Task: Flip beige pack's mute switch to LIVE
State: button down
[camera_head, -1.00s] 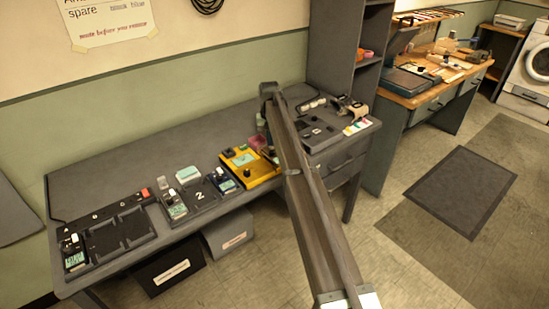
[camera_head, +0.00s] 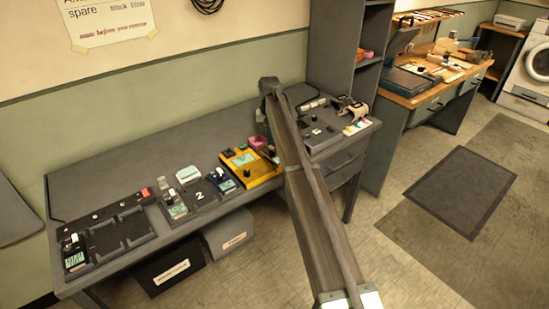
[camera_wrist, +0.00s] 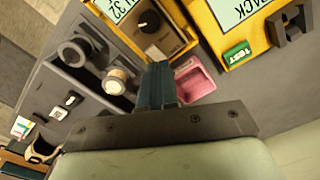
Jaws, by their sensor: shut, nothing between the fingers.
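I cannot pick out the beige pack or its mute switch with certainty. In the head view, a pale pack with a screen (camera_head: 174,206) lies left of the tray marked 2, and a dark blue pack (camera_head: 219,181) lies at its right. Another small pack with a pale screen (camera_head: 74,255) lies at the bench's left end. My gripper (camera_wrist: 161,72) is shut and empty in the wrist view, above the bench between a pink dish (camera_wrist: 195,80) and a round cream-topped knob (camera_wrist: 116,80). In the head view my arm hides most of it.
A yellow tester (camera_head: 247,168) sits mid-bench, left of my arm. The dark multi-bay tray (camera_head: 122,230) at left has empty bays. A grey panel with knobs and switches (camera_head: 318,130) stands at right. The back left of the bench is clear.

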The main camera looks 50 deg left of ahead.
jog(key=shift+r, duration=2.35)
